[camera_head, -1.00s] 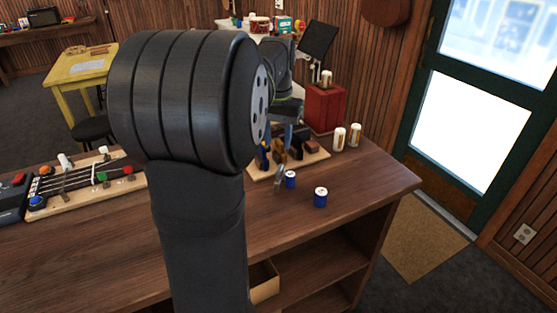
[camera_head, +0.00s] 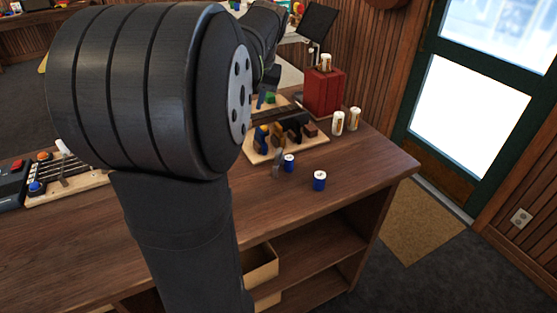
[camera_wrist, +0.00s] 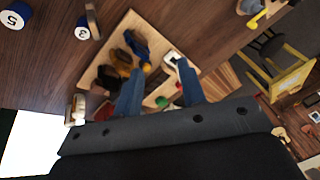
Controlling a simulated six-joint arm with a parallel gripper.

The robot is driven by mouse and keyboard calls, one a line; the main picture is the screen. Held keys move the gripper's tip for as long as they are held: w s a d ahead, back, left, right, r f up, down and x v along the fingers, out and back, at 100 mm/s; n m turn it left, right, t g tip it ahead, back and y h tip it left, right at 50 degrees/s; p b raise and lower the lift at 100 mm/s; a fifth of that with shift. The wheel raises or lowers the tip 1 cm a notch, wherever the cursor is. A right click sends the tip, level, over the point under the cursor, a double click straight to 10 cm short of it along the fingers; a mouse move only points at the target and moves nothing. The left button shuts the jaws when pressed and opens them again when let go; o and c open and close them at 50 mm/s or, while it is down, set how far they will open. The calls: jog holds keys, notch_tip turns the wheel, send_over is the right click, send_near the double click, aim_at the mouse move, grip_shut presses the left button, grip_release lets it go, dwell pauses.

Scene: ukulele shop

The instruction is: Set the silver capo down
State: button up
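The silver capo (camera_head: 278,164) stands on the wooden counter, close beside a small blue can and in front of a light wooden board (camera_head: 256,157) holding several dark, brown and blue capos. In the wrist view the capo (camera_wrist: 92,22) shows at the top left, beside the can marked 3, clear of the fingers. My gripper (camera_wrist: 160,66) has its two blue fingers spread, with nothing visible held between them. It is above the board area, apart from the silver capo. In the head view my arm hides most of the gripper.
Two blue cans (camera_head: 289,162) (camera_head: 319,181) stand near the capo. Two white-and-gold cylinders (camera_head: 338,122) (camera_head: 354,119) and a red box (camera_head: 323,93) stand behind. A ukulele neck jig (camera_head: 62,185) lies at left. The counter's right front is clear.

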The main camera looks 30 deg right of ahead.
jog(key=w+a+r+n+t+h, duration=0.1)
jog(key=w+a+r+t+h, duration=0.25)
jog(key=r+t, duration=0.45)
jog(key=s+d+f+m+g+h, duration=0.4)
jog(key=s+f+h, duration=0.35)
jog(key=s, duration=0.45)
jog(key=t, duration=0.1)
send_near(278, 152)
jog(key=x, duration=0.3)
jog(key=shift+t, duration=0.3)
jog(key=shift+x, duration=3.8)
jog(key=shift+s+f, duration=0.1)
grip_shut()
